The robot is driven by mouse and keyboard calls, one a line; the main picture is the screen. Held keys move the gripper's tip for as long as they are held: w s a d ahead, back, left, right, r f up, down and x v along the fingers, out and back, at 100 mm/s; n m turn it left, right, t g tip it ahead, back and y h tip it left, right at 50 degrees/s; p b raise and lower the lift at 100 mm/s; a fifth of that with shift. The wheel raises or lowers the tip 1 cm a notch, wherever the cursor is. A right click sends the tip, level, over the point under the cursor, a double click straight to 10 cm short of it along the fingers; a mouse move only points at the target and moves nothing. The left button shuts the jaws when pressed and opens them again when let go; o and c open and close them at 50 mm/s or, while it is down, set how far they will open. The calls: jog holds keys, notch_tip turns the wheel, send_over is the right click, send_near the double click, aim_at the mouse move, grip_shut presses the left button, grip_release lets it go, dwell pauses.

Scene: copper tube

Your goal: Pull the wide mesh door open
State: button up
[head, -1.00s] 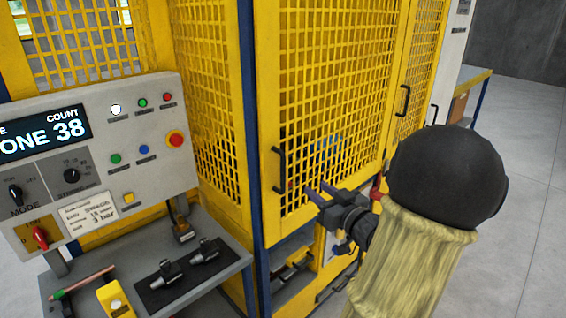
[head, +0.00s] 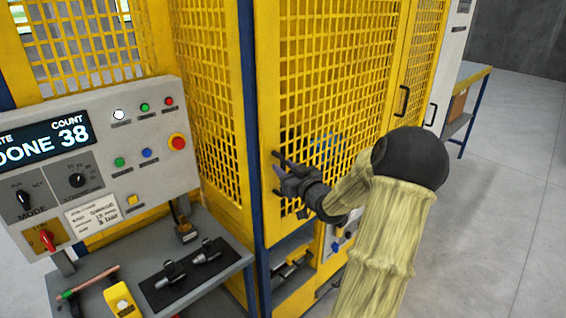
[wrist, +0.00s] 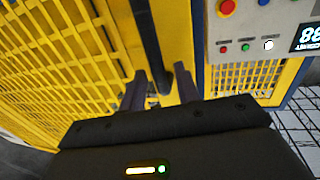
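The wide yellow mesh door (head: 335,70) fills the middle of the head view and looks shut. Its black handle is at the door's left edge, largely covered by my gripper (head: 279,168).
A narrower mesh door with its own black handle (head: 403,101) is to the right. A control panel (head: 110,190) and a grey shelf (head: 225,265) with small tools stand left of the door. Open floor (head: 510,200) lies to the right.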

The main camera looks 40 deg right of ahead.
jog(key=shift+w, duration=0.75)
grip_shut()
jog(key=shift+s+d, duration=0.1)
jog(key=shift+s, duration=0.05)
